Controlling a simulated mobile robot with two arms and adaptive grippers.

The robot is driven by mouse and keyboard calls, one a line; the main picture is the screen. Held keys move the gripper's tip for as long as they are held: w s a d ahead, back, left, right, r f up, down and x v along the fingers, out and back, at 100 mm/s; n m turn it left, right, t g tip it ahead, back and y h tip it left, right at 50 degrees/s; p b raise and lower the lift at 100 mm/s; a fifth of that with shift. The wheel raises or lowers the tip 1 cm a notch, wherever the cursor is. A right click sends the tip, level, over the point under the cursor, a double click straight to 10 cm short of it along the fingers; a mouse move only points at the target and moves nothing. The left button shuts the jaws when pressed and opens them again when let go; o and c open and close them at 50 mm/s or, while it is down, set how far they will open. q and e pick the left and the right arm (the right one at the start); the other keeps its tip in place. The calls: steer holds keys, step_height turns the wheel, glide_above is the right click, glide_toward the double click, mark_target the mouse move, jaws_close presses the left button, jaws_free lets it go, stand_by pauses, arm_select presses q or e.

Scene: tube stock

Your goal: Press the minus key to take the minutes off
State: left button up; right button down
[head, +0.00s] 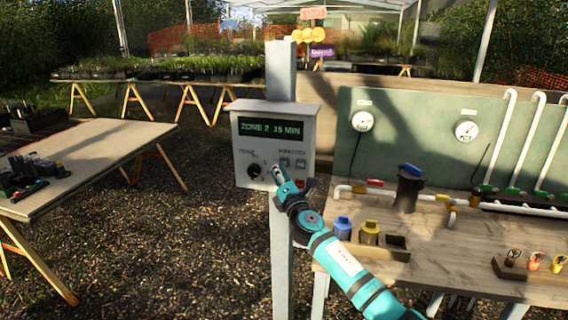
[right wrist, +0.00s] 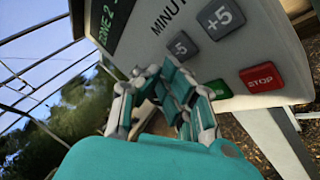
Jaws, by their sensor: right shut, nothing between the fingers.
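The grey control box (head: 243,148) is mounted on a post, and its display (head: 270,129) reads "ZONE 2 15 MIN". Under the minutes label sit the minus key (head: 284,162) and the plus key (head: 300,163). In the right wrist view the minus key (right wrist: 181,47), marked -5, is next to the plus key (right wrist: 220,18), marked +5. My right gripper (head: 276,170) is shut and empty in front of the box. Its fingertips (right wrist: 163,71) are just below the minus key; I cannot tell whether they touch the panel. My left gripper is out of view.
A dark zone knob (head: 254,171) is left of my right gripper. A red stop key (right wrist: 261,77) and a partly hidden green key (right wrist: 218,89) lie below the minute keys. A wooden bench (head: 450,240) with pipes and pots stands right; another table (head: 90,165) stands left.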

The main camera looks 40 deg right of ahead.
steer(key=s+a, duration=0.1)
steer(key=s+a+p, duration=0.1)
steer(key=s+a, duration=0.1)
steer(key=shift+a, duration=0.25)
stand_by(1.9)
